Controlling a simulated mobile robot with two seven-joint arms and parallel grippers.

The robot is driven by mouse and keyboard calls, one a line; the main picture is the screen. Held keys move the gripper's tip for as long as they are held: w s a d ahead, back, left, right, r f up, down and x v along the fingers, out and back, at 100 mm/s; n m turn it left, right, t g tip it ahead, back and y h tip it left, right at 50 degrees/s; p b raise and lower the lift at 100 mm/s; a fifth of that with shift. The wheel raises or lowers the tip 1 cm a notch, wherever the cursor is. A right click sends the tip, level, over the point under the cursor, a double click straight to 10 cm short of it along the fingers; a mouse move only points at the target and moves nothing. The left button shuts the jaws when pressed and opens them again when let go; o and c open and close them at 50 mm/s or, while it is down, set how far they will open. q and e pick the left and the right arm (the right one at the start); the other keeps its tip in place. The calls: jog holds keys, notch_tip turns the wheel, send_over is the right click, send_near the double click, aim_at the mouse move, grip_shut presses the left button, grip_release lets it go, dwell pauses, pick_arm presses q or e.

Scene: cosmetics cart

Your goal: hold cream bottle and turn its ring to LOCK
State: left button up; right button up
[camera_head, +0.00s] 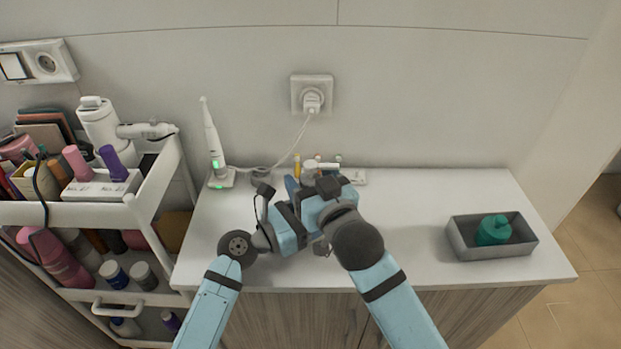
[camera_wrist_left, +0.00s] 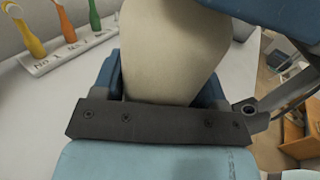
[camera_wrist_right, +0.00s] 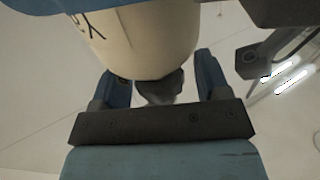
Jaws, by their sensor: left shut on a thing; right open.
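The cream bottle is a beige, rounded body. In the left wrist view the bottle (camera_wrist_left: 170,50) stands between the fingers of my left gripper (camera_wrist_left: 172,68), which is shut on it. In the right wrist view the bottle (camera_wrist_right: 150,40) shows dark markings and a dark grey part (camera_wrist_right: 160,90) at its end. My right gripper (camera_wrist_right: 160,78) is open, with its fingers on either side of that dark part; contact cannot be told. In the head view both grippers meet over the counter, my right gripper (camera_head: 328,188) in front, and they hide most of the bottle. The LOCK mark cannot be read.
A white counter (camera_head: 420,200) holds an electric toothbrush (camera_head: 213,140) at left and a grey tray (camera_head: 462,250) with a green bottle (camera_head: 493,230) at right. Small coloured tubes in a rack (camera_wrist_left: 75,48) stand behind my grippers. A loaded cart (camera_head: 90,212) stands left.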

jog(key=c, duration=0.9)
jog(key=shift+c, duration=0.2)
jog(key=shift+n+y, duration=0.3)
jog(key=shift+y, duration=0.2)
jog(key=shift+n+g+y, duration=0.5)
jog(key=shift+g+y, duration=0.1)
jog(key=o, duration=0.9)
jog(key=shift+o, duration=0.2)
